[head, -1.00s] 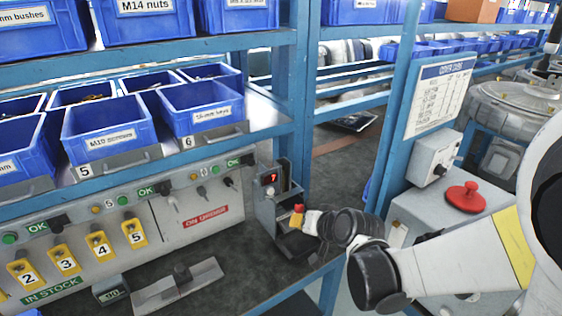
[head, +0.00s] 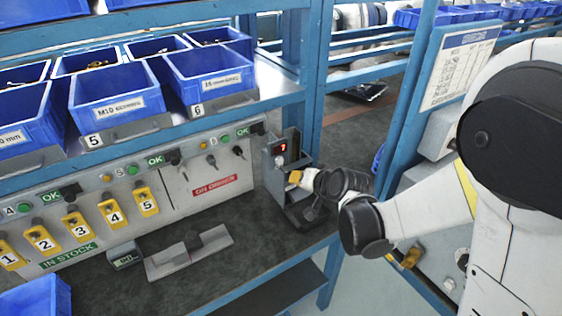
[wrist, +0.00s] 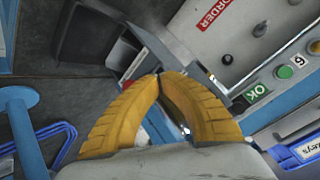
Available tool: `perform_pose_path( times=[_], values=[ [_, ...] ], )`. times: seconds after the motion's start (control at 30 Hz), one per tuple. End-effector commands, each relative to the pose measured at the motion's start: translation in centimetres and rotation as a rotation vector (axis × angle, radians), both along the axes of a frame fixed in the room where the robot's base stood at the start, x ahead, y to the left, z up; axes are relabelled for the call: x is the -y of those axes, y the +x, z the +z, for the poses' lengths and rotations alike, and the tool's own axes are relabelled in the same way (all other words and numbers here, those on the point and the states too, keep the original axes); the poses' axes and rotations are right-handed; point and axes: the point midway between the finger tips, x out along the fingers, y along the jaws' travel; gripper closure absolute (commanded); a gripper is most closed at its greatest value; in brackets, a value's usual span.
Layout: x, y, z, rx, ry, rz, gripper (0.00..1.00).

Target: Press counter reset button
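A grey counter unit with a red lit digit (head: 281,148) stands at the right end of the bench, by the shelf post. My gripper (head: 295,178) is at its front, just below and right of the display. In the wrist view my two yellow fingers (wrist: 160,76) meet at their tips, with no object visible between them. A red part (wrist: 126,80) shows beside the left finger, mostly hidden by it; it may be the reset button. I cannot tell whether the fingertips touch it.
A small box with a grey display (head: 125,257) and a grey metal block (head: 188,250) lie on the bench. Yellow numbered tags (head: 112,213) hang on the left panel. Blue bins (head: 120,98) fill the shelf above. A blue post (head: 315,85) rises close behind the unit.

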Motion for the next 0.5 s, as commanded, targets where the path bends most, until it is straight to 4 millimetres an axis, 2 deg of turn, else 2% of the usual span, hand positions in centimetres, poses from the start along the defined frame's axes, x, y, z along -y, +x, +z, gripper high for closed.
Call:
perform_pose_path(
  times=[0.2, 0.5],
  values=[
    [-1.7, 2.4, 0.0, 0.0, -0.001, 0.001, 1.0],
    [-2.7, 4.0, 0.0, -0.001, -0.001, 0.0, 1.0]
  ],
)
